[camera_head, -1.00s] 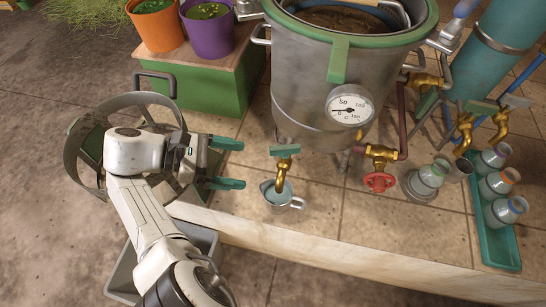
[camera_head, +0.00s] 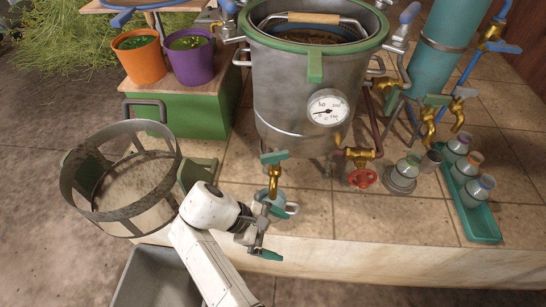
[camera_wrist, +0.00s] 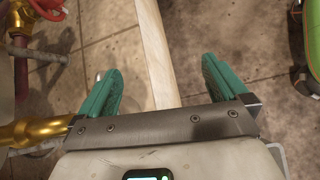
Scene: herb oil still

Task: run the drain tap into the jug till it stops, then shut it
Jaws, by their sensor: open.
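The brass drain tap (camera_head: 273,178) sticks out low on the front of the steel still (camera_head: 285,100), with its teal lever (camera_head: 274,157) lying crosswise on top. The small metal jug (camera_head: 291,209) stands below the tap, partly hidden by my gripper; I cannot see its level or any stream. My gripper (camera_head: 272,227) is open and empty, just in front of the tap and jug. In the wrist view, my two teal fingers (camera_wrist: 162,78) are wide apart with nothing between them. A brass part (camera_wrist: 32,133), likely the tap, is close beside the left finger; contact is unclear.
A red valve wheel (camera_head: 363,178) sits right of the tap. Flasks and a teal tray (camera_head: 484,226) stand farther right. A strainer basket (camera_head: 120,220) and grey bin (camera_head: 150,281) are at left. The platform's front edge (camera_head: 350,250) runs below the jug.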

